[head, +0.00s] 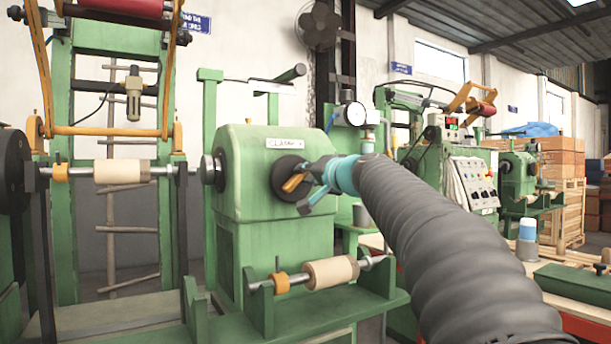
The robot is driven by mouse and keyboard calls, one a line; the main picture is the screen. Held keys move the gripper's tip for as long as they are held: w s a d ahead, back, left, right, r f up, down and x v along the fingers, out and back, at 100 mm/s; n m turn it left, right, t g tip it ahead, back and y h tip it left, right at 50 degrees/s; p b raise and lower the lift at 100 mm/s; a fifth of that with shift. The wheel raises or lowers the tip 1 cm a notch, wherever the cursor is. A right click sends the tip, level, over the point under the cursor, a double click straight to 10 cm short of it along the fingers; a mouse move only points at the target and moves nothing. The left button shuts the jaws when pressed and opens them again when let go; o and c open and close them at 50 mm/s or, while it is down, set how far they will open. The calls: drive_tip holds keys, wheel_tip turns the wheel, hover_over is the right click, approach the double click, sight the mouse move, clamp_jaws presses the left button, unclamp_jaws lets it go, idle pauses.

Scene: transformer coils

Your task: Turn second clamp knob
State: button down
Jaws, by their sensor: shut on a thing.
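The clamp knob (293,184) is an orange handle on a black round disc. It sits on the front face of the green machine housing (252,205), below a small white label plate that is only partly legible. My gripper (311,187) comes in from the right at the end of my grey ribbed arm. Its blue and dark fingers are at the right side of the knob and shut on it. The fingers hide part of the disc and the knob's right end.
A lower shaft with a cream coil (331,271) and an orange ring (281,283) lies in front of the housing. Another shaft with a cream coil (121,171) runs to its left. A control box (474,182) and pallets of boxes (558,170) stand at the right.

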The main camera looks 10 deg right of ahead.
drive_tip(key=f+m+p, duration=0.1)
drive_tip(key=m, duration=0.6)
drive_tip(key=f+m+p, duration=0.1)
drive_tip(key=m+p, duration=0.1)
drive_tip(key=m, duration=0.6)
drive_tip(key=f+m+p, duration=0.1)
drive_tip(key=m+p, duration=0.1)
drive_tip(key=m, duration=0.5)
drive_tip(key=shift+s+a+f, duration=0.1)
drive_tip(key=shift+a+f, duration=0.05)
drive_tip(key=shift+a, duration=0.2)
drive_tip(key=shift+m, duration=0.4)
drive_tip(key=c, duration=1.1)
unclamp_jaws()
approach(303, 188)
drive_tip(key=s, duration=0.5)
drive_tip(key=shift+s, duration=0.4)
